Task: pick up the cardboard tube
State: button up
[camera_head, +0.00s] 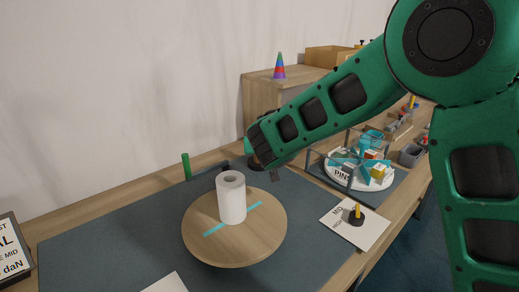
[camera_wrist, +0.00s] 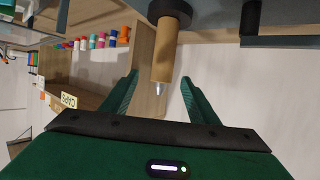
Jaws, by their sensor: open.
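In the wrist view, a tan, cardboard-coloured tube (camera_wrist: 162,58) projects from a black round flange (camera_wrist: 170,12), with a small shiny metal tip at its near end. My gripper (camera_wrist: 160,92) is open, its green fingers on either side of the tube's near end; no contact can be made out. In the head view my gripper (camera_head: 272,172) is beyond the white roll, mostly covered by my own arm, and the tan tube is hidden there. A green upright handle (camera_head: 186,167) on a dark crank-like arm stands left of the gripper.
A white hollow roll (camera_head: 232,198) stands upright on a round wooden disc (camera_head: 262,238). A white round tray (camera_head: 342,178) with small parts is to the right, beside a card with a black-based peg (camera_head: 356,215). A striped cone (camera_head: 279,67) stands on the wooden cabinet behind.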

jog(key=shift+a+x, duration=0.2)
jog(key=shift+x, duration=4.1)
jog(key=shift+s+f, duration=0.1)
jog(key=c, duration=1.1)
